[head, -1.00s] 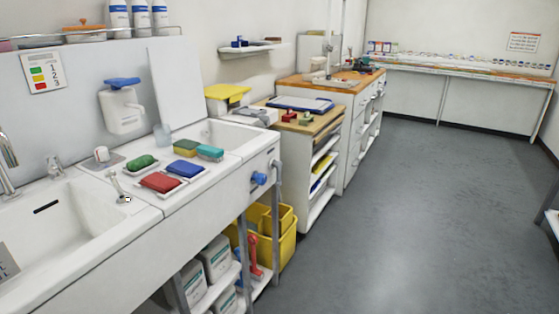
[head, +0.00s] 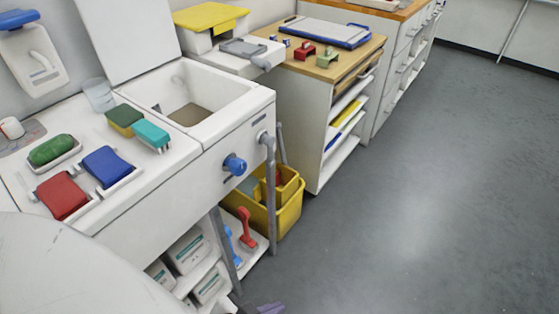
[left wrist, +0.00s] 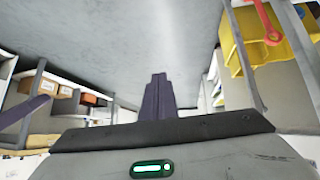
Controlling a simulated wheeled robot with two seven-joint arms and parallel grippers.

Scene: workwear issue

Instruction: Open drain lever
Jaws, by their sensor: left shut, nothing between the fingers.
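A blue handle (head: 235,165) sits on the front panel of the right-hand sink (head: 262,104). A red lever-shaped part (head: 246,228) stands lower, under the sink by the yellow bucket; a red part with a round end also shows in the left wrist view (left wrist: 265,22). I cannot tell which of these is the drain lever. My left gripper (head: 268,308) shows only its dark purple fingertips at the bottom edge, below and apart from both. In the left wrist view its fingers (left wrist: 158,88) are shut and empty. My right gripper is out of view.
A yellow bucket (head: 290,212) stands beside the grey sink legs (head: 269,195). White containers (head: 188,250) fill the shelf below. Red and blue sponges lie on dishes on the counter. A wooden-topped cabinet (head: 330,70) stands beyond. The grey floor (head: 430,200) at right is clear.

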